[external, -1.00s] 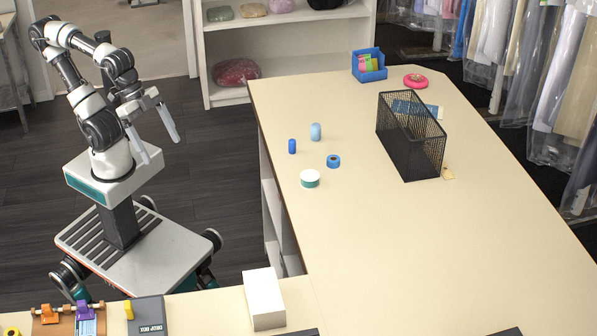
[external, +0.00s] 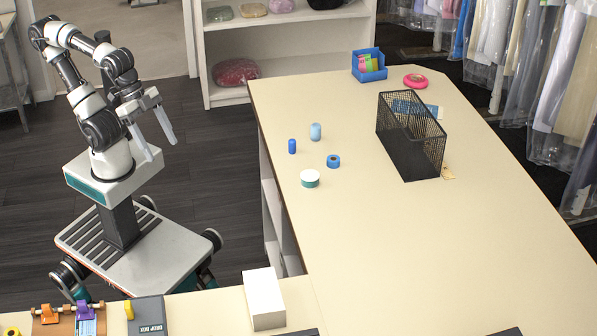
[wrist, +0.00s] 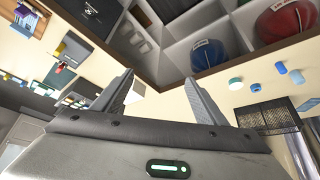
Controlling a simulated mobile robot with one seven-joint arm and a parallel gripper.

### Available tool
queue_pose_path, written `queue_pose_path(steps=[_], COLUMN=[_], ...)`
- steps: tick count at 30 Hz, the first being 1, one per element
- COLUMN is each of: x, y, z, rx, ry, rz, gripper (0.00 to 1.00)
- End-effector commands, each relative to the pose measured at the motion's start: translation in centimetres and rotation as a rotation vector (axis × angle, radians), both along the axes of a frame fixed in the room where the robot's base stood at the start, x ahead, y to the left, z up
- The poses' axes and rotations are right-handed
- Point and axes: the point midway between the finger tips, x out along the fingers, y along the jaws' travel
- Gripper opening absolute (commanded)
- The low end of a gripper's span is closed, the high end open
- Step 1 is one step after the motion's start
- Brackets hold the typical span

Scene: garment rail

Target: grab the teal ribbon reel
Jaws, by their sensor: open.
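The teal ribbon reel (external: 310,178), a short round reel with a white top and teal side, lies flat near the left edge of the cream table (external: 480,240). In the wrist view the teal reel (wrist: 235,83) shows right of centre, beyond the right fingertip. My gripper (external: 151,140) is open and empty, held above my base over the floor, left of the table and well apart from the reel. Its two fingers (wrist: 160,92) point up into the wrist view with a wide gap between them.
Near the reel stand a blue tape roll (external: 333,161), a dark blue spool (external: 292,146) and a light blue spool (external: 316,132). A black mesh basket (external: 410,150) stands farther right. A white box (external: 264,299) stands on the front counter. The table's middle is clear.

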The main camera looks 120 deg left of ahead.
Motion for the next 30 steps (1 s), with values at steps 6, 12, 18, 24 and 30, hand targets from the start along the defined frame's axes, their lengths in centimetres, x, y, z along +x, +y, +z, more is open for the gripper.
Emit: queue_pose_path(steps=[6, 12, 18, 24, 30], x=[4.4, 13.0, 16.8, 16.4, 14.3], y=[4.3, 17.4, 28.8, 34.3, 35.1], z=[-2.8, -9.5, -15.8, -21.1, -24.0], rx=[0.024, 0.119, 0.198, 0.192, 0.122], ry=[-0.074, -0.299, -0.541, -0.752, -0.882], rz=[0.114, 0.338, 0.391, 0.298, 0.211], gripper=[0.66, 0.66, 0.66, 0.66, 0.66])
